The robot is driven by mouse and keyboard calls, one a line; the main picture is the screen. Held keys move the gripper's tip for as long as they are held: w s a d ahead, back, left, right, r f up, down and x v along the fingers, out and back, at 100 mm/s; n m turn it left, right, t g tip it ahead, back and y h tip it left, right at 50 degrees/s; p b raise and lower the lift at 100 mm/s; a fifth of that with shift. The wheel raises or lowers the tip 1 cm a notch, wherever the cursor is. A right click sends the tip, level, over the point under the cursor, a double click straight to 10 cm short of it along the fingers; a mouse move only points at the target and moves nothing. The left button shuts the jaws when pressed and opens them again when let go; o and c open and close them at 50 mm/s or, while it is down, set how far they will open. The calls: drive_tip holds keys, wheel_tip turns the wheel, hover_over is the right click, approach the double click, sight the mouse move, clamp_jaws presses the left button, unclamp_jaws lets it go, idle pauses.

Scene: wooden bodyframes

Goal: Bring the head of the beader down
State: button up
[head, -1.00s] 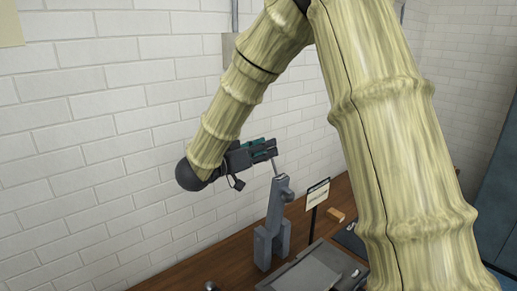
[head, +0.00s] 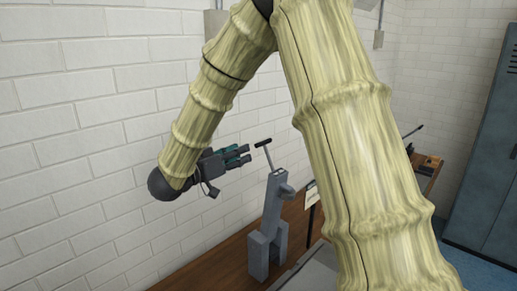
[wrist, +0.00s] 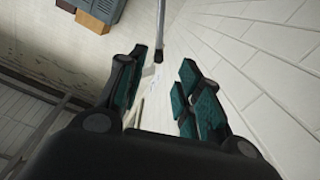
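The beader (head: 272,215) is a grey upright tool on the wooden bench. Its head sits at the top, and a thin lever with a dark crossbar grip (head: 263,143) rises from it, leaning left. My gripper (head: 249,154) is just left of the lever, at about grip height, pointing right with a small gap. In the wrist view my gripper (wrist: 168,85) has its teal-padded fingers apart, with nothing between the pads. A thin grey rod with a dark end (wrist: 158,48), which looks like the lever, shows beyond the fingertips, nearer the left finger.
The wooden bench (head: 213,262) runs along the white brick wall (head: 70,130) behind my gripper. A small sign (head: 312,193) stands right of the beader, partly hidden by my arm. A blue-grey locker (head: 485,175) stands at the far right.

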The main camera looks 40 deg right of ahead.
sight(256, 146)
drive_tip(key=d+p, duration=0.1)
drive_tip(key=d, duration=0.1)
drive_tip(key=d+p, duration=0.1)
drive_tip(key=d, duration=0.2)
drive_tip(key=d+p, duration=0.1)
drive_tip(key=d, duration=0.2)
drive_tip(key=shift+w+d+r+p, duration=0.2)
drive_tip(key=shift+w+p, duration=0.05)
drive_tip(key=shift+p, duration=0.15)
drive_tip(key=shift+w+d+f, duration=0.15)
drive_tip(key=shift+d, duration=0.7)
clamp_jaws()
